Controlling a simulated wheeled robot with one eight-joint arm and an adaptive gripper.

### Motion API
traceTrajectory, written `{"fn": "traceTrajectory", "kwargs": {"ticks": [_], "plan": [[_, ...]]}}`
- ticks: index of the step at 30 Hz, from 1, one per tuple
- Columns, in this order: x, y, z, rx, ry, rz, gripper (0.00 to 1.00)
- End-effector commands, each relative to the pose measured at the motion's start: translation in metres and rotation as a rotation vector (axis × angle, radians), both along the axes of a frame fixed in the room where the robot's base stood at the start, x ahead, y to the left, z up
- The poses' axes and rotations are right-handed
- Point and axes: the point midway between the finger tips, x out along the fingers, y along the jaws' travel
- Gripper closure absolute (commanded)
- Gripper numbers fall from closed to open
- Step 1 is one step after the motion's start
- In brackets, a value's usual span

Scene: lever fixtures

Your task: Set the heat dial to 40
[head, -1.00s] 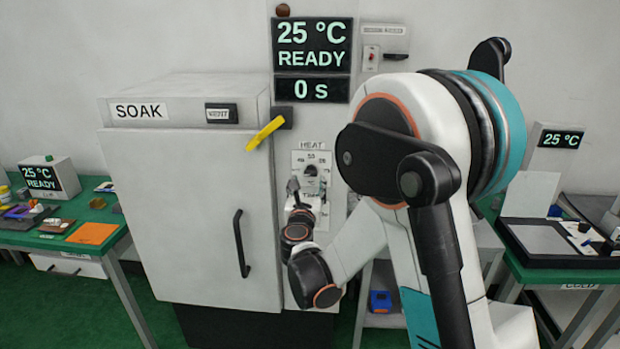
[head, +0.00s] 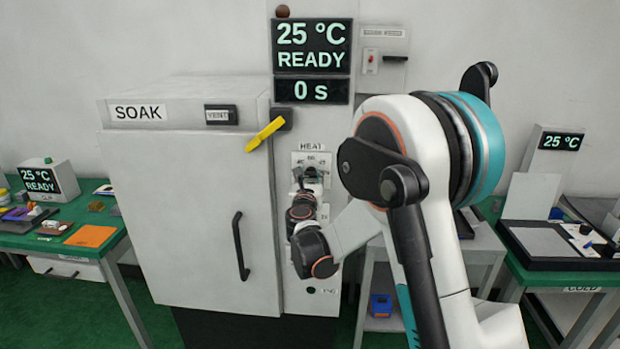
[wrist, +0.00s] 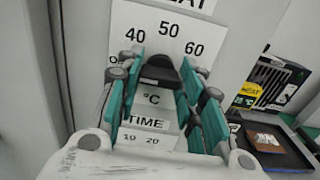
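The heat dial is a dark knob (wrist: 160,72) on a white scale plate, below the marks 40, 50 and 60 in the wrist view. The plate (head: 326,158) also shows in the head view under the HEAT label, but my gripper (head: 311,178) hides most of it there. In the wrist view my gripper (wrist: 162,75) is open, its teal-padded fingers on either side of the knob. I cannot tell whether they touch it. The knob's pointer setting cannot be read. The display (head: 312,46) above reads 25 °C READY.
The SOAK cabinet door (head: 190,210) with its black handle (head: 240,246) is left of the dial. A yellow lever (head: 265,134) sticks out above and left of the dial. A TIME scale (wrist: 146,123) lies below the dial. Green benches stand at both sides.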

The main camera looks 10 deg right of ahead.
Motion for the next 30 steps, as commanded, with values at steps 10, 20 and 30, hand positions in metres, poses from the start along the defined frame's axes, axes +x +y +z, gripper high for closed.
{"fn": "traceTrajectory", "kwargs": {"ticks": [10, 20, 30], "plan": [[0.0001, 0.0002, -0.0001, 0.015, -0.005, 0.0, 0.89], [0.0, -0.0002, -0.0008, 0.174, -0.056, 0.0, 0.89], [-0.0002, -0.0006, -0.0011, 0.448, -0.144, -0.001, 0.89]]}}
